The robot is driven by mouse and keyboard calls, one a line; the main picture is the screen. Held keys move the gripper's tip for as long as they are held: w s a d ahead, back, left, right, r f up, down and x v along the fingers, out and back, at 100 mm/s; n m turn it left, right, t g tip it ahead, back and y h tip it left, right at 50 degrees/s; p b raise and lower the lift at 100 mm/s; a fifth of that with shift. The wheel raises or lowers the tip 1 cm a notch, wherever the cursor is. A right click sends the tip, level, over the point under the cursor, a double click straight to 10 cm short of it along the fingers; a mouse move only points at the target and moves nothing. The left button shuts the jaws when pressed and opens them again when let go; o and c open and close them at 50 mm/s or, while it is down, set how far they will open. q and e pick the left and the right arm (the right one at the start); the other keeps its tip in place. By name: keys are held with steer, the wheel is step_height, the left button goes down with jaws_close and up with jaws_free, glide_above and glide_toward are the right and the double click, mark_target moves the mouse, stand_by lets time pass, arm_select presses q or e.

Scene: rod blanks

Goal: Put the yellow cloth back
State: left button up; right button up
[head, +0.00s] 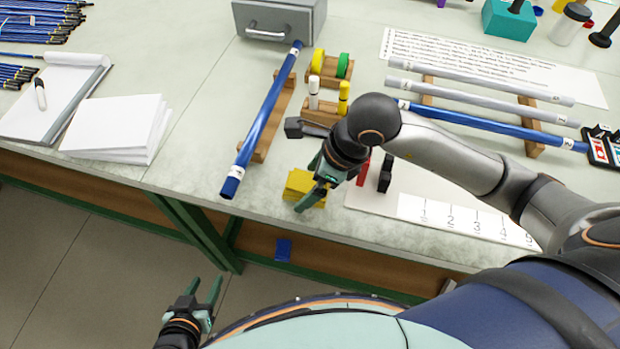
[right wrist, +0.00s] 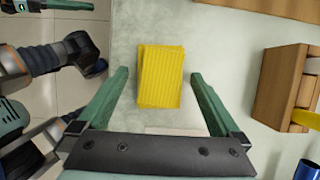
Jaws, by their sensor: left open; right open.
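The yellow cloth (head: 299,187) lies folded on the table near its front edge, and it also shows in the right wrist view (right wrist: 160,77). My right gripper (head: 312,185) is open above the cloth and partly covers it in the head view. In the right wrist view the cloth lies between the lines of the two spread fingers (right wrist: 158,95), with a gap on each side. My left gripper (head: 207,292) is open and empty, low in front of the table, over the floor.
A wooden stand with a white and a yellow marker (head: 343,98) is just behind the cloth. A blue rod (head: 265,115) lies on a wooden rest to its left. A stack of paper (head: 118,125) is further left. A blue piece (head: 283,250) is below the table edge.

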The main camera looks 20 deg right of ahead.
steer(key=p+v, duration=0.1)
steer(key=v, duration=1.1)
steer(key=shift+r+p, duration=0.2)
steer(key=shift+p, duration=0.1)
